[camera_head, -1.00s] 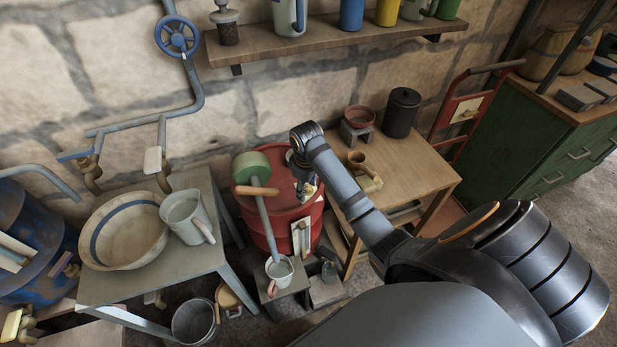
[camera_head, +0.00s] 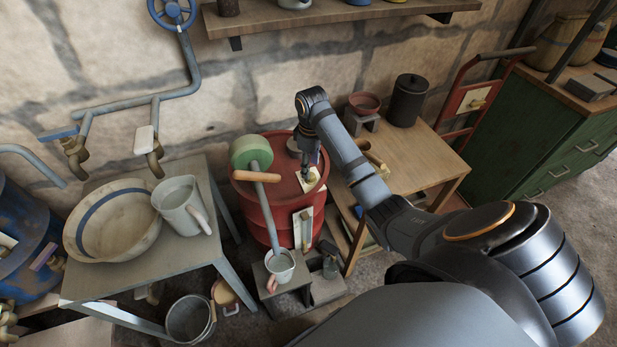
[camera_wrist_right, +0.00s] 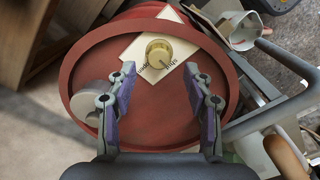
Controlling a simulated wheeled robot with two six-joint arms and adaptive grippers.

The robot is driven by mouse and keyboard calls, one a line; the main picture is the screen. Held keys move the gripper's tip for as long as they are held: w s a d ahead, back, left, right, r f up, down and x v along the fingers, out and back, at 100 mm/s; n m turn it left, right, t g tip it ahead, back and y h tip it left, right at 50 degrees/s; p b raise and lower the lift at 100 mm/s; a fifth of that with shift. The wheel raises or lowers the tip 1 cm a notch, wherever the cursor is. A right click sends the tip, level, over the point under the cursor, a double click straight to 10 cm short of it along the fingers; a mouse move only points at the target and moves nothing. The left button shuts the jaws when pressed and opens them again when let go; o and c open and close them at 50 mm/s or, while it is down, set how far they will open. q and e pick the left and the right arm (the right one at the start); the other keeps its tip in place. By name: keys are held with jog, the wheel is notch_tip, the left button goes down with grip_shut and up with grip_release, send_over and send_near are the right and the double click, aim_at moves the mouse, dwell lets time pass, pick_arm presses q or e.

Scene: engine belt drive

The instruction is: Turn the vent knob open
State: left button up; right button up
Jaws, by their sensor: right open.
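The vent knob is a round brass knob (camera_wrist_right: 159,53) on a cream label plate (camera_wrist_right: 134,52) with "open" and "shut" lettering, on the lid of the red drum (camera_wrist_right: 85,62). My right gripper (camera_wrist_right: 160,72) is open and empty, its two fingertips spread either side of the knob's line and just short of it in the wrist picture. Contact cannot be told. In the head view my right gripper (camera_head: 309,168) points down over the right part of the red drum (camera_head: 273,200), near the plate (camera_head: 311,180). The knob is hard to make out there. My left gripper is not in view.
A green-headed pump (camera_head: 251,152) with a wooden handle (camera_head: 256,177) rises beside my gripper at the drum. A wooden table (camera_head: 420,168) stands right of the drum, and a grey table (camera_head: 150,262) with a basin and jug stands left.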

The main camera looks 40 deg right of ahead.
jog(key=f, duration=0.3)
jog(key=shift+w+a+f, duration=0.2)
jog(key=shift+a, duration=0.05)
jog(key=shift+f, duration=0.25)
jog(key=shift+s+d, duration=0.25)
jog(key=shift+s, duration=0.1)
jog(key=shift+c, duration=0.6)
jog(key=c, duration=0.5)
jog(key=shift+w, duration=0.1)
grip_shut()
jog(key=shift+r+p, duration=0.2)
jog(key=shift+p, duration=0.55)
jog(key=m+p, duration=0.9)
jog(key=p, duration=0.4)
jog(key=shift+a+p, duration=0.1)
jog(key=shift+p, duration=0.3)
jog(key=m+p, duration=0.3)
jog(key=m, duration=0.1)
jog(key=shift+f+m, duration=0.1)
jog(key=shift+m, duration=0.3)
pick_arm(q)
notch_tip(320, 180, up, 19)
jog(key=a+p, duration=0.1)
jog(key=p, duration=0.1)
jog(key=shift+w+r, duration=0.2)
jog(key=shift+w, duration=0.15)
pick_arm(e)
jog(key=shift+f+m, duration=0.1)
jog(key=shift+m, duration=1.9)
